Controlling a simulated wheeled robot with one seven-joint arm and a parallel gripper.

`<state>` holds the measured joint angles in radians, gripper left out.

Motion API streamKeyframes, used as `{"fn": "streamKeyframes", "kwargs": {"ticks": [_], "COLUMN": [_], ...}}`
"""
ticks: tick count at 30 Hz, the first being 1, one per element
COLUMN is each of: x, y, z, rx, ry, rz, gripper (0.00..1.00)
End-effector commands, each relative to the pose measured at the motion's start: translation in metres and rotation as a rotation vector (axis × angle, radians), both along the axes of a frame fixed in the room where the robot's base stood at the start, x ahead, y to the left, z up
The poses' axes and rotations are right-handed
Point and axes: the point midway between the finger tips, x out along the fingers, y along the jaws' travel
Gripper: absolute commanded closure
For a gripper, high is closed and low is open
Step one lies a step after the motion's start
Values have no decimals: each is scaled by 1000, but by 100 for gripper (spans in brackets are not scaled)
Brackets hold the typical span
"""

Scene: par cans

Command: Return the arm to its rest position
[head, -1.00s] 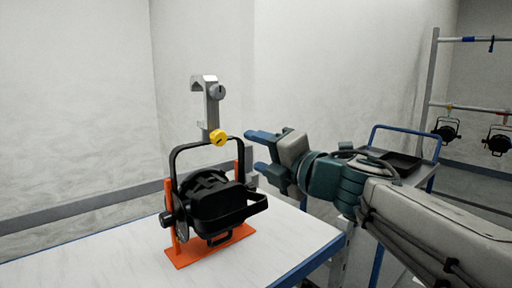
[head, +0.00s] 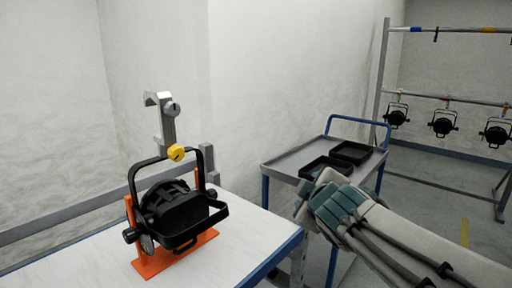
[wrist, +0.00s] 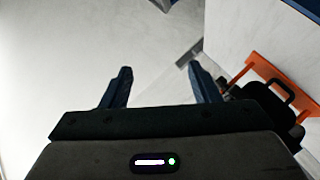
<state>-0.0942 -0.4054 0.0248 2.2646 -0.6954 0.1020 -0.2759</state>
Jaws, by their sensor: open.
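My gripper is open and empty in the wrist view (wrist: 161,88), with its two blue fingers spread apart. In the head view my arm reaches in from the lower right and its fingertips are hidden behind the wrist. A black par can (head: 172,212) stands in an orange stand (head: 152,266) on the white table, to the left of my arm and apart from it. A silver hook clamp (head: 166,130) with a yellow knob (head: 176,153) rises from its yoke. The stand also shows at the right of the wrist view (wrist: 262,62).
A grey cart (head: 284,164) with black trays (head: 350,152) stands behind my arm. A rack (head: 384,75) with several hanging par cans (head: 443,124) is at the far right. The white table (head: 245,222) has a blue edge. Bare floor shows at the right.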

Motion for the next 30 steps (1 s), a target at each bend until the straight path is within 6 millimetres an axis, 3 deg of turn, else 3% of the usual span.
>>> {"fn": "streamKeyframes", "kwargs": {"ticks": [3, 6, 12, 15, 19, 30], "x": [-35, -76, -152, -174, -186, -186], "y": [-36, -51, -48, -42, -38, -38], "z": [-28, -58, -96, -104, -109, -110], "rx": [195, 355, 592, 655, 686, 686], "ry": [228, 424, 742, 836, 887, 888], "rz": [-246, -441, -723, -796, -833, -834], "gripper": [44, 44, 44, 44, 44, 44]}}
